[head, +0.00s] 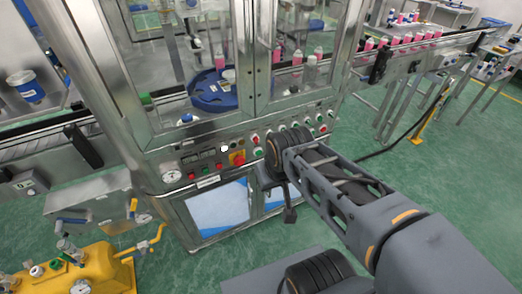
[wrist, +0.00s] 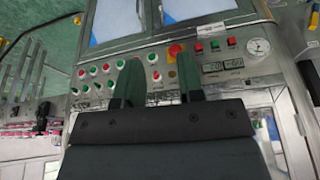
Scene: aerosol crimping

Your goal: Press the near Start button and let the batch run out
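The machine's control panel (head: 215,160) carries red and green buttons; their labels are too small to read, so I cannot tell which is the near Start. A green button (head: 257,152) sits beside the red emergency stop (head: 237,158) on its yellow plate. The wrist view shows the panel upside down, with a green button (wrist: 152,57) and a red button (wrist: 156,75) between my finger outlines. My gripper (wrist: 160,78) is open and empty, its two fingers apart in front of the panel. I cannot tell whether a fingertip touches it. In the head view my wrist hides part of the button row.
A blue rotary carrier (head: 212,92) stands behind the cabinet's glass doors. Pink cans (head: 408,38) stand on the conveyor at the right. A yellow tank (head: 85,275) stands at lower left. Green floor (head: 440,180) is open to the right.

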